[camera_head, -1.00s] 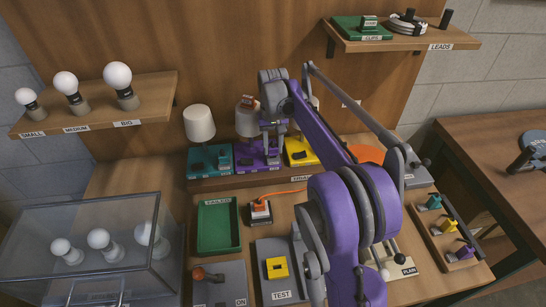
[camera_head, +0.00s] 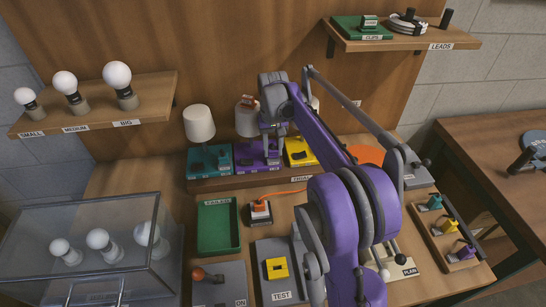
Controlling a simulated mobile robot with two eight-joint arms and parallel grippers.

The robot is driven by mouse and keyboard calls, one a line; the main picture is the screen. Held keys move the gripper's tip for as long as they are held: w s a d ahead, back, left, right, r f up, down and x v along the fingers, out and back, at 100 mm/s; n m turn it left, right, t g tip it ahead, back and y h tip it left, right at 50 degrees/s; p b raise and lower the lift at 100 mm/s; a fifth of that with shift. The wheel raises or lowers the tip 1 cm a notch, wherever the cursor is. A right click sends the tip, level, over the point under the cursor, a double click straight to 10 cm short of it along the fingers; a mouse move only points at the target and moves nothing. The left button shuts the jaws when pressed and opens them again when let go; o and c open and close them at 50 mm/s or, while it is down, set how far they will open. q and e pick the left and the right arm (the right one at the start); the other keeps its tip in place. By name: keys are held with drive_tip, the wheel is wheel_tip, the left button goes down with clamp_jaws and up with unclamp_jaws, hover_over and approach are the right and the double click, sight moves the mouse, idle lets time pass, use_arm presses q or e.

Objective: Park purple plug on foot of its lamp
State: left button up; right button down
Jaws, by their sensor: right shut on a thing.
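The purple lamp stands in the middle of the back row, with a pale shade (camera_head: 246,122) and a purple foot (camera_head: 248,162). My right gripper (camera_head: 271,148) points down at the right part of this foot and is shut. The thing between its fingers is small and mostly hidden; I take it to be the purple plug, but cannot tell whether it touches the foot. My purple right arm reaches in from the bottom and covers part of the lamp row. My left gripper is not in view.
The teal lamp foot (camera_head: 209,162) is close on the left, the yellow one (camera_head: 299,152) on the right. A green tray (camera_head: 219,242), a TEST plate (camera_head: 284,284) and an orange-corded device (camera_head: 260,212) lie in front. A clear case (camera_head: 100,221) stands at left, a coloured-part rack (camera_head: 431,226) at right.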

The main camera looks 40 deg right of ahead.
drive_tip(key=shift+f, duration=0.35)
idle(0.9)
drive_tip(key=shift+c, duration=2.1)
unclamp_jaws()
drive_tip(key=shift+r, duration=0.15)
